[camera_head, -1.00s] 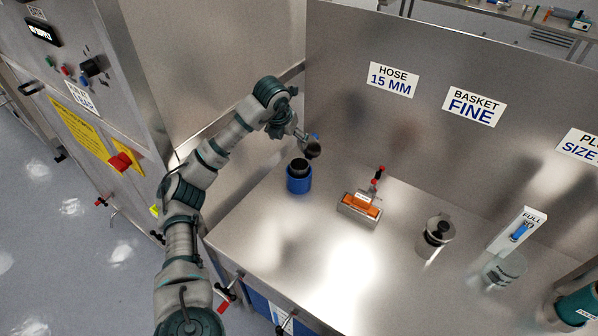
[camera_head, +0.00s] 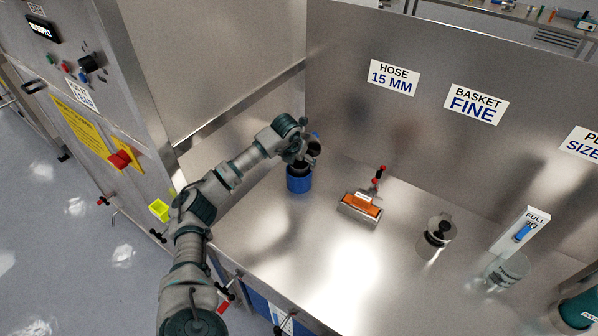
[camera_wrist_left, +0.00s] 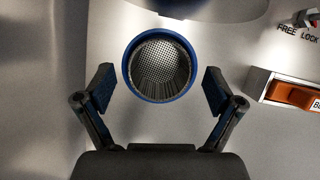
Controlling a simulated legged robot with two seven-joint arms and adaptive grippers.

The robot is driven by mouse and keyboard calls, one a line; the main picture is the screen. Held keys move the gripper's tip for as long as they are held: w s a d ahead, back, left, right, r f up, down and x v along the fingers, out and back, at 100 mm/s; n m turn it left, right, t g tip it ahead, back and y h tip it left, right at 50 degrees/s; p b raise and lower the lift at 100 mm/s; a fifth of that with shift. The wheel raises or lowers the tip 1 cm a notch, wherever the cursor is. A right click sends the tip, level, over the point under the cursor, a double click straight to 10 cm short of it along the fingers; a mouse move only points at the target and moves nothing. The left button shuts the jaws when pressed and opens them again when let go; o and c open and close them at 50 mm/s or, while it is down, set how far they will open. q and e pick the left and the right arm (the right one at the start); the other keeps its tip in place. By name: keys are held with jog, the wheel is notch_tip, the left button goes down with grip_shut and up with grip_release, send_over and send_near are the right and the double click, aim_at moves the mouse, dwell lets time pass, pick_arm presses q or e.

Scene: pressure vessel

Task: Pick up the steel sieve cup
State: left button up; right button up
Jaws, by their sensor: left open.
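The steel sieve cup (camera_wrist_left: 160,68) shows in the left wrist view as a round perforated mesh interior inside a blue rim (camera_wrist_left: 129,81). In the head view the blue holder (camera_head: 299,184) stands upright on the steel bench, and my gripper hides its top. My left gripper (camera_head: 309,152) is just above it. In the left wrist view my left gripper (camera_wrist_left: 159,90) is open, one finger on each side of the blue rim, with gaps on both sides. It holds nothing. My right gripper is not in view.
An orange-labelled block (camera_head: 360,207) with a red-tipped lever sits right of the holder. A steel canister with a black knob (camera_head: 437,231) and a clear jar (camera_head: 507,270) stand further right. The steel back wall (camera_head: 420,125) rises behind. The front bench is clear.

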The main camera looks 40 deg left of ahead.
pick_arm(q)
jog(key=shift+d, duration=0.25)
jog(key=shift+a, duration=0.4)
jog(key=c, duration=1.7)
jog(key=shift+s+d, duration=0.1)
